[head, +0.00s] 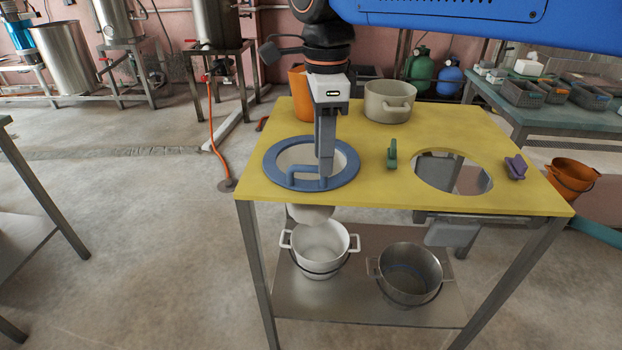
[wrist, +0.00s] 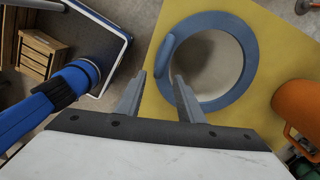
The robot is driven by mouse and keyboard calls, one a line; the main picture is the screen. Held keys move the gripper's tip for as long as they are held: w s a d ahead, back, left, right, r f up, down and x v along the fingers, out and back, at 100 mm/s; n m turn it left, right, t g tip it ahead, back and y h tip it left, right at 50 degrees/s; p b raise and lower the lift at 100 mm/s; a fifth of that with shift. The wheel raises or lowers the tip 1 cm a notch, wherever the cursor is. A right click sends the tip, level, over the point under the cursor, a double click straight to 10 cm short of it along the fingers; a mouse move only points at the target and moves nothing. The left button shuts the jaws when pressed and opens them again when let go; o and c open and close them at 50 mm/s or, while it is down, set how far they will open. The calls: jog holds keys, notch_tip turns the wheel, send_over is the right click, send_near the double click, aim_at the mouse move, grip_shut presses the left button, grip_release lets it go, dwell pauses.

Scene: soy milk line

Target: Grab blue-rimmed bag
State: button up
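The blue-rimmed bag (head: 271,166) sits in a round hole at the left of the yellow table top. Its pale pouch (head: 310,214) hangs below the top, and a blue handle stands at the rim's near side. In the wrist view the rim (wrist: 248,68) is a blue ring around a grey-white inside, and the handle (wrist: 164,56) is just beyond the fingertips. My gripper (head: 325,178) points down at the near side of the rim, by the handle. In the wrist view its two fingers (wrist: 159,80) are apart with nothing between them.
On the yellow table (head: 360,190) stand an orange container (head: 300,95), a beige pot (head: 389,101), a green clip-like item (head: 392,154) and a purple one (head: 516,167). An open hole (head: 470,180) is at right. A white pot (head: 320,247) and a steel pot (head: 410,272) stand on the lower shelf.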

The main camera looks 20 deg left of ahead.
aim_at(311, 181)
jog(key=shift+s+d+f, duration=0.1)
jog(key=shift+f, duration=0.95)
jog(key=shift+d+f, duration=0.1)
jog(key=shift+f, duration=0.9)
